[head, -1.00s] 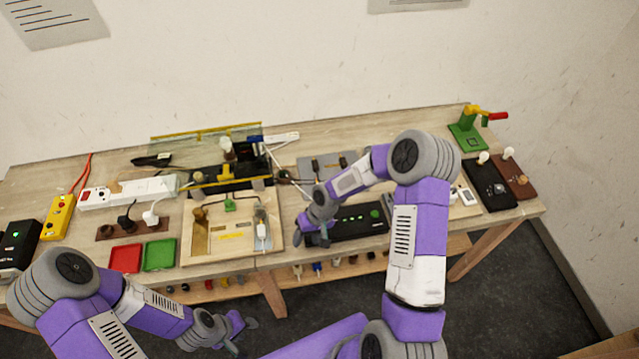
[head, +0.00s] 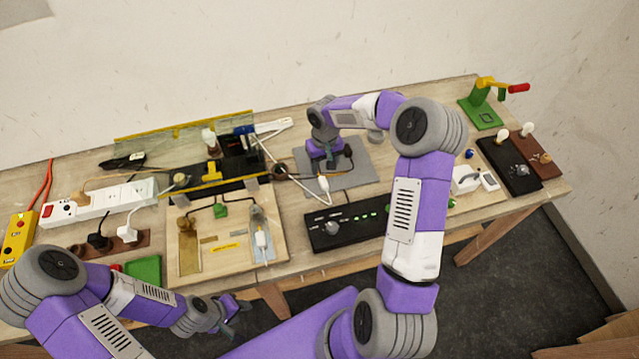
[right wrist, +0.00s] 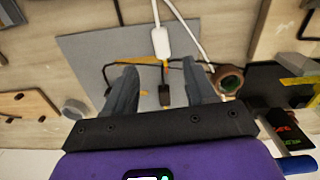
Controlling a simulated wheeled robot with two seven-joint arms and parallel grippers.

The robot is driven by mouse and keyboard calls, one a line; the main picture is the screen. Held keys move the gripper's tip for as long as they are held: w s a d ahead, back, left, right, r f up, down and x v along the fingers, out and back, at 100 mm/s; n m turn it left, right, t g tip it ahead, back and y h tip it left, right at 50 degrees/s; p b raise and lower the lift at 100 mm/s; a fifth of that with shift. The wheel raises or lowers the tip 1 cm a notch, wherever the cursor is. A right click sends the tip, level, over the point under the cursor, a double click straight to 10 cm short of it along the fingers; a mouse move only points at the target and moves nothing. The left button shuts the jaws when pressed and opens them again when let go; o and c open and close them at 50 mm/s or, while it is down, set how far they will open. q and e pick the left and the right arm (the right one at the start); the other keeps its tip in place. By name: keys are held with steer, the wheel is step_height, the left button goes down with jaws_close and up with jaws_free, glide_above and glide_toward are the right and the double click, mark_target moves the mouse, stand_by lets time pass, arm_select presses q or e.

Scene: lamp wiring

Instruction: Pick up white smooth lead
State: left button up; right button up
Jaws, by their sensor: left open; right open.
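A white lead (head: 295,184) runs from the back of the bench and loops to the front edge of a grey mat (head: 363,178). It ends in a white connector (head: 323,185), which also shows in the right wrist view (right wrist: 160,42). My right gripper (head: 333,162) is over the mat, open. In the right wrist view its fingers (right wrist: 158,78) are spread, with a small dark plug (right wrist: 164,95) between them. The white connector lies just beyond the fingertips, apart from them. My left gripper (head: 240,307) is open and empty off the bench's front edge.
A black control box (head: 345,228) stands in front of the mat. A wooden board with a wired circuit (head: 212,272) is left of it. A dark round fitting (right wrist: 228,79) lies right of the fingers in the wrist view. A white power strip (head: 100,202) is further left.

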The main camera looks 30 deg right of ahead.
mark_target(323, 182)
steer(key=shift+w+f, duration=0.3)
steer(key=shift+f, duration=0.6)
steer(key=f, duration=0.6)
steer(key=shift+s+a+f, duration=0.15)
steer(key=shift+s, duration=0.2)
jaws_close()
